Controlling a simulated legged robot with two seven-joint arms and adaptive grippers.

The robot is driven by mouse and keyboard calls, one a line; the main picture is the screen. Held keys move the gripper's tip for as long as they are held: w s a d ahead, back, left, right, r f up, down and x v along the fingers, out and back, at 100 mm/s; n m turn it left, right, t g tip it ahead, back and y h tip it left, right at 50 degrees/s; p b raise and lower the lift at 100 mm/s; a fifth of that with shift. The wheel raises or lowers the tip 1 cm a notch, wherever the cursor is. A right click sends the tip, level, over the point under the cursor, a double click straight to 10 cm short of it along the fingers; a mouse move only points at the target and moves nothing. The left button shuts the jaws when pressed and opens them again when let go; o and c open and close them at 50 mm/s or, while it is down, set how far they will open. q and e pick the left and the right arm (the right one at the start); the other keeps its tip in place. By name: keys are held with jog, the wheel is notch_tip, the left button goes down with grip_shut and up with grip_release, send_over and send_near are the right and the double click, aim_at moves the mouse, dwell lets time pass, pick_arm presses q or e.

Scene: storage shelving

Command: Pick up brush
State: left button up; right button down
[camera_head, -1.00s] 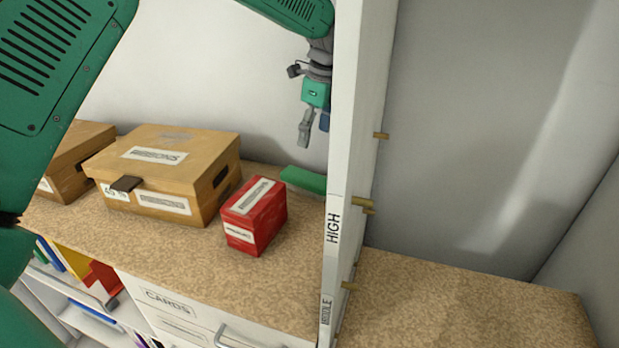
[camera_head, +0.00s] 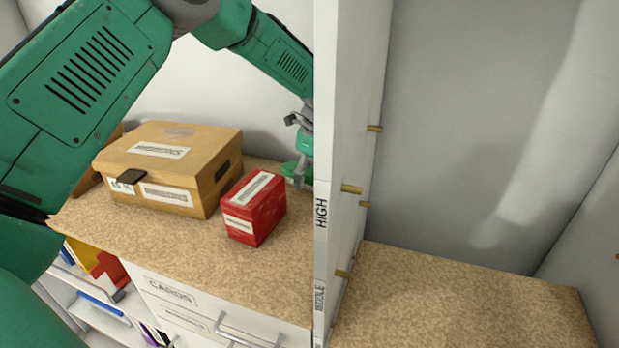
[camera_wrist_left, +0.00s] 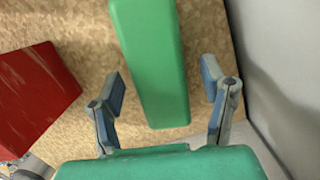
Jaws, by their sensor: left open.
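A long green block (camera_wrist_left: 152,55), which I take for the brush, lies on the speckled shelf top; no bristles show. In the left wrist view it runs between the two spread fingers of my left gripper (camera_wrist_left: 163,85), with a gap on each side. My left gripper is open and empty. In the head view my left gripper (camera_head: 300,172) is low over the shelf behind the red box, partly hidden by the white upright panel. The brush is mostly hidden there. My right gripper is not in view.
A red box (camera_head: 253,208) stands left of my left gripper, and it also shows in the left wrist view (camera_wrist_left: 35,95). A wooden box (camera_head: 165,170) is farther left. The white upright panel (camera_head: 345,120) stands close on the right. The shelf (camera_head: 450,295) beyond it is bare.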

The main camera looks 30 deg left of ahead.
aim_at(307, 170)
pick_arm(q)
jog(key=shift+a+f, duration=0.15)
jog(key=shift+a, duration=0.55)
jog(key=c, duration=1.3)
jog(key=shift+d, duration=0.2)
jog(key=shift+c, duration=0.5)
jog(key=shift+w+d+r, duration=0.1)
jog(key=shift+d+r, duration=0.15)
jog(key=shift+d, duration=0.05)
jog(key=r, duration=0.9)
jog(key=shift+a+r, duration=0.25)
jog(key=shift+a, duration=0.05)
jog(key=shift+d, duration=0.15)
jog(key=o, duration=0.7)
jog(key=shift+r, duration=0.1)
jog(key=c, duration=0.4)
